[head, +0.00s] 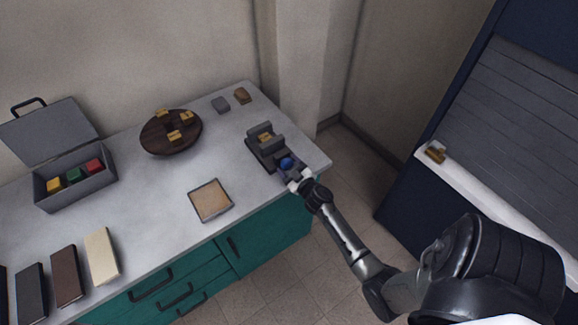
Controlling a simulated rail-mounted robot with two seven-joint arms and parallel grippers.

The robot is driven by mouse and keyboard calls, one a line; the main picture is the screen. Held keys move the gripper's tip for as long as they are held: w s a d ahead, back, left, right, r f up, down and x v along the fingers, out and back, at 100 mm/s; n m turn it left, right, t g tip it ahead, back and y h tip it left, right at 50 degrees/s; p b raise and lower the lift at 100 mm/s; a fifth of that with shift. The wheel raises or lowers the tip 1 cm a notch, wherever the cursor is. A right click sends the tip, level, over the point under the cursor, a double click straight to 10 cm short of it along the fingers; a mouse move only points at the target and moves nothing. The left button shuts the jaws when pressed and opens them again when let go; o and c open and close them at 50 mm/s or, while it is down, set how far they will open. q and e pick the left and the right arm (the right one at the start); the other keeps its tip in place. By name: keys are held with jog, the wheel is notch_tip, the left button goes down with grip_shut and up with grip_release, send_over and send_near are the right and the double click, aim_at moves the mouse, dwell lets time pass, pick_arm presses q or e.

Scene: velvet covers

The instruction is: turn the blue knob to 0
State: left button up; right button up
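The blue knob (286,163) sits at the front of a dark device (265,158) near the right end of the grey countertop. My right gripper (292,172) is right at the knob, reaching in from the lower right. Its fingers are small in the picture and partly merge with the knob, so I cannot tell whether they are shut on it. The knob's markings and its setting are too small to read. My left gripper is not in view.
Two small blocks lie behind the device. A dark blue cabinet (400,195) stands at right.

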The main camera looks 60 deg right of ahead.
jog(key=shift+o, duration=1)
jog(key=shift+s+a, duration=0.1)
jog(key=v, duration=1.3)
jog(key=shift+s+p, duration=0.25)
jog(key=shift+p, duration=0.2)
jog(key=shift+a, duration=0.1)
